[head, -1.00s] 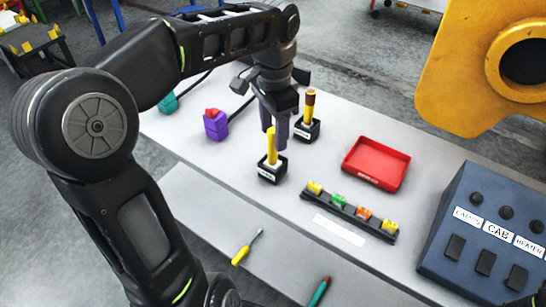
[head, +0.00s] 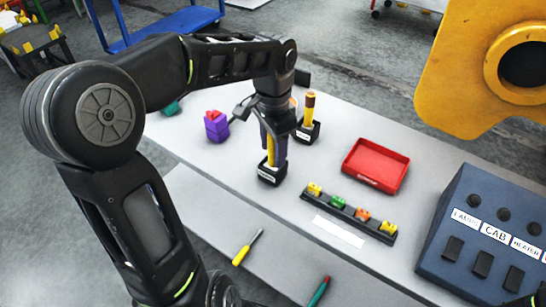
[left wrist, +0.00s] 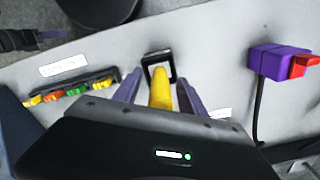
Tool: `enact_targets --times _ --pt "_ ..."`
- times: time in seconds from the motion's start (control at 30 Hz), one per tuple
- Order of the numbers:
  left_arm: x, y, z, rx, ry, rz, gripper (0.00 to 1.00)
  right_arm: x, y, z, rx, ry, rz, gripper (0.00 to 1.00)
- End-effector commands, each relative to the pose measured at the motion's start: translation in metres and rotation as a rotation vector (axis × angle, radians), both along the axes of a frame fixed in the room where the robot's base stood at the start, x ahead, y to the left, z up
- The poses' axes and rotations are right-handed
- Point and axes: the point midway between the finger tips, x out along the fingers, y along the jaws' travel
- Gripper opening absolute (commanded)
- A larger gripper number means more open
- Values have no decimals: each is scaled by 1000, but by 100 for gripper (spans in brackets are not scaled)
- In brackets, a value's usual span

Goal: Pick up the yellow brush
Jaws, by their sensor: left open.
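The yellow brush (head: 270,152) stands upright in a small black holder (head: 271,175) with a white label. My left gripper (head: 273,152) is open, its purple fingers on either side of the brush handle. In the left wrist view the yellow handle (left wrist: 160,88) rises between the two fingers, with the black holder (left wrist: 158,62) beyond it. I cannot tell whether either finger touches the handle. A second brush (head: 309,106), with a yellow handle and brown top, stands in another black holder (head: 307,131) behind and to the right. My right gripper is not in view.
A red tray (head: 376,164) and a black rail (head: 349,215) with several coloured blocks lie to the right. A purple block with a red top (head: 216,128) is at the left. A screwdriver (head: 247,248) lies in front. A blue switch box (head: 485,235) stands at the right.

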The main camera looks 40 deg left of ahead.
Motion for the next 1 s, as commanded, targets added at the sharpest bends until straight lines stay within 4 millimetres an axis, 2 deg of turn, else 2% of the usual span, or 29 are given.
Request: enact_targets --times 0.3,0.9,1.0 --pt "0 0 0 0 0 0 49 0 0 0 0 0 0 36" --pt "0 0 0 0 0 0 1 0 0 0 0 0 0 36" --pt "0 0 0 0 0 0 0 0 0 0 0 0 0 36"
